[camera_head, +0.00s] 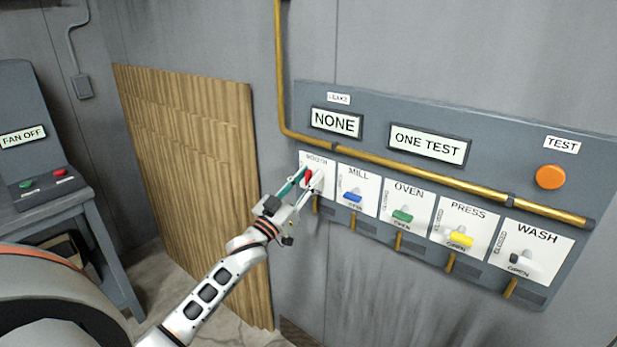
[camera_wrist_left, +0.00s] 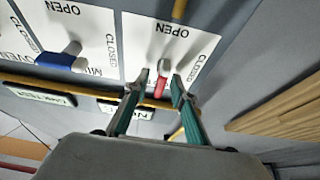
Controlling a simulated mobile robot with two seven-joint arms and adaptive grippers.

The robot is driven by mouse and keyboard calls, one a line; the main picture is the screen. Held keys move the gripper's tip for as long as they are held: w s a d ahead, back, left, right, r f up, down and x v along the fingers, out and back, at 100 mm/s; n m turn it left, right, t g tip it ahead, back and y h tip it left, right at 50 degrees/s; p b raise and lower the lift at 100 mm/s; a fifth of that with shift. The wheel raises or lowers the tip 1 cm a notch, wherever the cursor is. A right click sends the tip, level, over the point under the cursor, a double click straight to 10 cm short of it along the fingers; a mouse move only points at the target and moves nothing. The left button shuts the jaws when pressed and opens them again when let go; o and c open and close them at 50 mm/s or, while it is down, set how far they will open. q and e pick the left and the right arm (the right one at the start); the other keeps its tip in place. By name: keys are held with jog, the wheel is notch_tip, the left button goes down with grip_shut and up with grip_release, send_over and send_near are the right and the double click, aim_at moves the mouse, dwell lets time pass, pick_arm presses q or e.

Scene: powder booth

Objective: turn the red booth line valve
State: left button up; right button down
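The red booth valve lever (camera_head: 308,174) is on the leftmost white plate of the panel, under a partly hidden BOOTH label. In the left wrist view, which is upside down, the red lever (camera_wrist_left: 160,83) points down from its pale hub, away from the word OPEN. My left gripper (camera_head: 300,181) is at this valve. In the wrist view, its two green-sided fingers (camera_wrist_left: 160,78) stand one on each side of the lever, with a gap visible between them. I cannot tell whether either finger touches it. My right gripper is not in view.
The blue MILL valve (camera_head: 352,197) is right beside the booth plate, followed by OVEN (camera_head: 402,216), PRESS (camera_head: 460,239) and WASH (camera_head: 521,258) valves. A brass pipe (camera_head: 400,168) runs above them. A display reads NONE (camera_head: 336,122). An orange TEST button (camera_head: 550,177) is at right.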

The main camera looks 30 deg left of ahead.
pick_arm(q)
jog(key=shift+w+r, duration=0.1)
jog(key=shift+w, duration=0.05)
grip_shut()
jog(key=shift+m, duration=0.5)
jog(key=m+h, duration=0.1)
jog(key=m, duration=0.1)
jog(key=m+g+h, duration=0.1)
jog(key=m, duration=0.1)
jog(key=m+h+p, duration=0.1)
jog(key=m, duration=0.2)
jog(key=shift+d+h, duration=0.25)
jog(key=shift+h, duration=0.05)
jog(key=m+g+h, duration=0.1)
jog(key=m, duration=0.1)
jog(key=m+g+h+p, duration=0.1)
jog(key=m, duration=0.2)
jog(key=shift+d, duration=0.15)
jog(key=m, duration=0.2)
jog(key=m+g+p, duration=0.1)
jog(key=m, duration=0.1)
jog(key=m+g+h+p, duration=0.1)
jog(key=m, duration=0.1)
jog(key=shift+d+f, duration=0.15)
jog(key=shift+f, duration=0.15)
jog(key=shift+f+m+g+p, duration=0.25)
jog(key=shift+m+g+p, duration=0.65)
jog(key=shift+m, duration=0.7)
jog(key=shift+f, duration=0.1)
